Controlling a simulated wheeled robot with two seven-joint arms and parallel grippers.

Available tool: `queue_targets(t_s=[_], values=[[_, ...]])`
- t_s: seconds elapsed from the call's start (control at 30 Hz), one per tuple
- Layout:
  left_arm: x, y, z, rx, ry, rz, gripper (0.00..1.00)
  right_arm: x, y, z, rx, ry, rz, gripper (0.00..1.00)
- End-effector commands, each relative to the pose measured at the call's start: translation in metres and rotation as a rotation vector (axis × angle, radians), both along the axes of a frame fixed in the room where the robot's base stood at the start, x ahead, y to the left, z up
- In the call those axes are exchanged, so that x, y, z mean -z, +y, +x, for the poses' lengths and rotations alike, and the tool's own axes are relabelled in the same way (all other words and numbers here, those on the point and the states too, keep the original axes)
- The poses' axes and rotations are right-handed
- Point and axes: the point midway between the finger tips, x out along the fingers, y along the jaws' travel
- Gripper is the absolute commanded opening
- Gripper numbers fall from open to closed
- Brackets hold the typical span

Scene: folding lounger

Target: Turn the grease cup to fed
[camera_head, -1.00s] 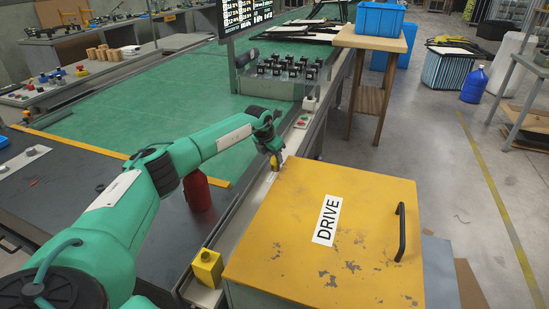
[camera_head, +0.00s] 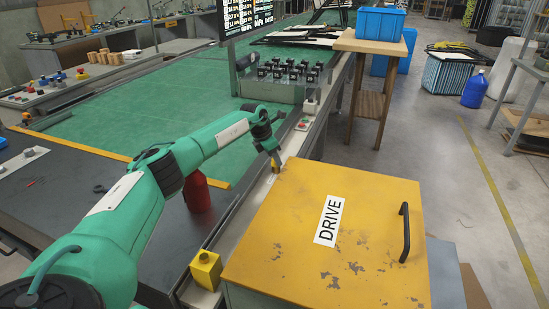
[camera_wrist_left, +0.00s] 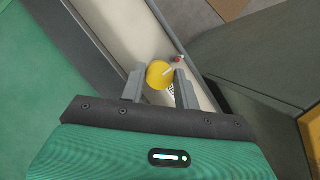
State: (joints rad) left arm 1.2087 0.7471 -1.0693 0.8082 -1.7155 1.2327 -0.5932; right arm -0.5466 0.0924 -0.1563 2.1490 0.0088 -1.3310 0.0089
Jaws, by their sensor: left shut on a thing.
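The grease cup (camera_wrist_left: 159,75) is a round yellow cap in the left wrist view, on the pale rail between my two fingers. A thin white bar and a small red mark (camera_wrist_left: 179,58) show at its right edge. My left gripper (camera_wrist_left: 160,88) is shut on the cup, one finger on each side. In the head view my left gripper (camera_head: 275,163) reaches down to the rail beside the far left corner of the yellow drive cover. The cup is mostly hidden by the gripper there. My right gripper is not in view.
The yellow drive cover (camera_head: 290,240), labelled DRIVE with a black handle (camera_head: 404,232), stands right of the gripper. A yellow block (camera_head: 206,268) sits on the near rail. A red bottle-like object (camera_head: 197,192) stands under my left arm. A red-button box (camera_head: 302,124) lies beyond.

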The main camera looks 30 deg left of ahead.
Motion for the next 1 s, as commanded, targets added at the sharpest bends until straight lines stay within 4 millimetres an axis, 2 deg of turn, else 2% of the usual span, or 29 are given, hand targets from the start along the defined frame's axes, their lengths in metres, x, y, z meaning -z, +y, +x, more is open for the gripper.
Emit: queue_targets(t_s=[0.13, 0.17, 0.27, 0.53, 0.67, 0.77, 1.0], values=[[-0.001, 0.0, 0.0, -0.001, -0.001, -0.001, 0.09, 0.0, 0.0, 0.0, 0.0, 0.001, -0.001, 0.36], [-0.001, 0.0, 0.0, -0.001, -0.001, 0.0, 0.35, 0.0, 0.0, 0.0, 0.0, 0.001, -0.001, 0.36], [0.0, 0.0, 0.0, -0.001, -0.001, 0.0, 0.53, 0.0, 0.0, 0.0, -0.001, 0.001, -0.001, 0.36], [-0.001, 0.0, 0.0, -0.001, 0.0, 0.0, 0.53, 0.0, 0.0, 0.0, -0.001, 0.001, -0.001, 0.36], [-0.009, 0.003, -0.003, -0.003, -0.001, 0.0, 0.53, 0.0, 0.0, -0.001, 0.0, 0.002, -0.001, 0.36], [-0.024, 0.006, -0.007, -0.001, -0.003, 0.001, 0.53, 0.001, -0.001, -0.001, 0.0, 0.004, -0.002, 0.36], [-0.075, 0.017, -0.026, -0.002, -0.003, 0.002, 0.53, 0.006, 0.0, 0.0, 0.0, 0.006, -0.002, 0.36]])
